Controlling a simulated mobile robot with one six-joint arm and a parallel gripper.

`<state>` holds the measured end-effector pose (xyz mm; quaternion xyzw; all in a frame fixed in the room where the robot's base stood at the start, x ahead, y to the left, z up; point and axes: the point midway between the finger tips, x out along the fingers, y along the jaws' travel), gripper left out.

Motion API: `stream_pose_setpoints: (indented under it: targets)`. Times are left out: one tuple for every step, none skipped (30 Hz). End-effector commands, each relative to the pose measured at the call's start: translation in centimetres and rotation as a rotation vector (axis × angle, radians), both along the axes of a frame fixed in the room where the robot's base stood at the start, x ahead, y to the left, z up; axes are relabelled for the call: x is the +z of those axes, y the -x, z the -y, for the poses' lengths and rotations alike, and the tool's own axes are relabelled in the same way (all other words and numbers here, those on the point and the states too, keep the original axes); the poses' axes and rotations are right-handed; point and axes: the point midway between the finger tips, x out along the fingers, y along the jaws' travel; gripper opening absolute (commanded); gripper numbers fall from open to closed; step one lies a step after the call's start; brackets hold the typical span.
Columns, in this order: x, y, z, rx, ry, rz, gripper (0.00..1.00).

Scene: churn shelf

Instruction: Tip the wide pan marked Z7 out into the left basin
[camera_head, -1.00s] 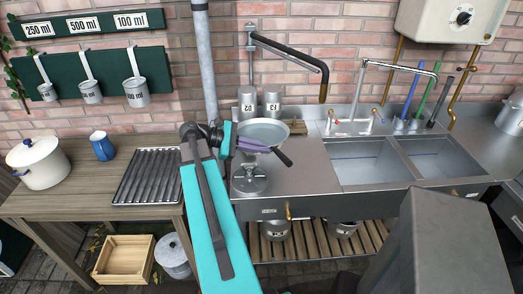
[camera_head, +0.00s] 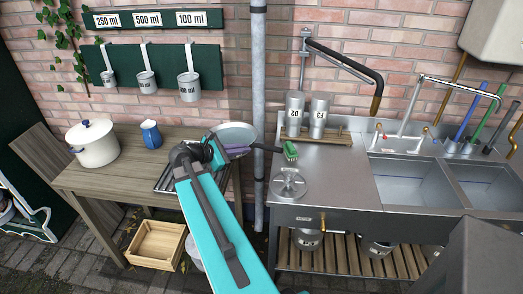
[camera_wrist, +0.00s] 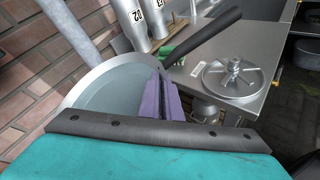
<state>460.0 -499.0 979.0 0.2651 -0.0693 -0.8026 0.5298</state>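A wide grey pan (camera_head: 236,132) with a dark handle (camera_head: 268,148) is held by my gripper (camera_head: 238,151). The pan is in the air above the drain rack on the wooden table, left of the grey pipe. In the wrist view the pan (camera_wrist: 98,92) is at the left of the purple fingers (camera_wrist: 168,103), which are closed at the pan's handle side. No Z7 mark shows, and I cannot tell what is in the pan. The left basin (camera_head: 405,188) is in the steel sink unit at the right, well away from the pan.
The right basin (camera_head: 485,184) adjoins it, under a tap (camera_head: 450,84). On the steel counter are two cans (camera_head: 318,117), a green brush (camera_head: 290,150) and a round lid with a knob (camera_head: 288,184). The vertical pipe (camera_head: 259,90) stands between table and counter. A white pot (camera_head: 96,147) and blue jug (camera_head: 150,134) stand left.

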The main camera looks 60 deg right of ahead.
Motion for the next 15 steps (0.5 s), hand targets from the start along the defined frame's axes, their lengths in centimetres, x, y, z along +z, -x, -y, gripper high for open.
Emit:
stream_pose_setpoints:
  targets:
    - [0.2,-1.1,-0.7,0.047,0.007,0.001,0.00]
    - [0.2,-1.8,-1.0,0.074,0.007,0.001,0.00]
    - [0.1,-2.8,-1.6,0.111,0.006,0.001,0.00]
    - [0.1,-3.5,-1.9,0.139,0.006,0.001,0.00]
    - [0.0,-4.1,-2.3,0.166,0.007,0.001,0.00]
    - [0.0,-5.0,-2.8,0.203,0.007,0.002,0.00]
    - [0.0,-5.8,-3.3,0.231,0.007,0.003,0.00]
    - [0.0,-6.4,-3.6,0.257,0.006,0.002,0.00]
    - [0.0,-7.3,-4.2,0.294,0.005,0.002,0.00]
    - [0.0,-8.0,-4.7,0.322,0.006,0.003,0.00]
    - [0.0,-8.6,-5.1,0.349,0.006,0.003,0.00]
    - [0.1,-9.5,-5.7,0.384,0.006,0.003,0.00]
    - [0.1,-10.1,-6.2,0.411,0.005,0.002,0.00]
    - [0.1,-10.8,-6.7,0.438,0.006,0.003,0.00]
    - [0.2,-11.6,-7.3,0.473,0.006,0.003,0.00]
